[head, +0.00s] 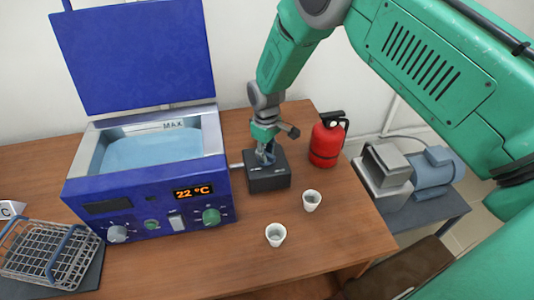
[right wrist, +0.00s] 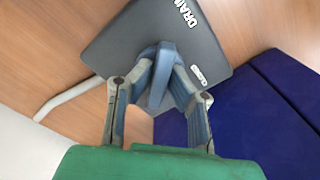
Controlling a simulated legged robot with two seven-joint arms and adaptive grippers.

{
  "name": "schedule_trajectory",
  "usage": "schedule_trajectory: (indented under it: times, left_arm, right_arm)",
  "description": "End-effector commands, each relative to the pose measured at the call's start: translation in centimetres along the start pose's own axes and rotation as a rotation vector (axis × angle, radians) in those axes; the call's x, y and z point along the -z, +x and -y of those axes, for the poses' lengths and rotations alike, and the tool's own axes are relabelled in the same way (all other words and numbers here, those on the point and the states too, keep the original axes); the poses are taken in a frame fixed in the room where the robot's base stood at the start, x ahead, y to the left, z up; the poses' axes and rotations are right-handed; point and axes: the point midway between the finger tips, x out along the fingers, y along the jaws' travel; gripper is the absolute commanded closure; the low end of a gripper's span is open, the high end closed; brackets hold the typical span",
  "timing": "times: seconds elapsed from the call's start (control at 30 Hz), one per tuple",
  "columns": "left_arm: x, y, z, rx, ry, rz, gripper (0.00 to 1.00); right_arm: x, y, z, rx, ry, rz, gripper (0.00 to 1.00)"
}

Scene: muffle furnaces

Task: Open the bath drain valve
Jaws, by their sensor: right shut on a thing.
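The blue water bath (head: 150,185) stands on the table at the left with its lid up and water inside. Its display reads 22 °C. The dark drain valve box (head: 268,178) sits to the right of the bath. In the right wrist view the box (right wrist: 150,40) shows the word DRAIN and a small label. My right gripper (head: 266,153) is above the box, shut on the blue valve handle (right wrist: 160,78), with a finger on each side of it. The fingers partly hide the handle. My left gripper is not in view.
Two white cups (head: 276,235) (head: 312,200) stand right of the bath, near the table front. A red extinguisher-like canister (head: 327,140) stands behind them. A wire rack (head: 48,250) is at the left. A pump (head: 435,167) is on a lower stand at the right.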

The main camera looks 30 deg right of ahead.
Motion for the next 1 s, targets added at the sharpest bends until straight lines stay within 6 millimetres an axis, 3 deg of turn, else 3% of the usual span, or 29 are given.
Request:
schedule_trajectory:
  times: [0.03, 0.6, 1.0]
  left_arm:
    - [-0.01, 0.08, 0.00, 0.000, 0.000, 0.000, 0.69]
    - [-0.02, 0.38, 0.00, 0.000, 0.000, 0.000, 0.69]
    - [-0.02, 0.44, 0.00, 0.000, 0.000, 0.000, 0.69]
  right_arm:
    - [0.77, -0.40, -0.04, -0.006, 0.041, -0.020, 1.00]
    - [0.71, -0.48, -0.28, -0.002, 0.530, -0.022, 1.00]
    - [0.67, -0.54, -0.40, -0.002, 0.684, -0.023, 1.00]
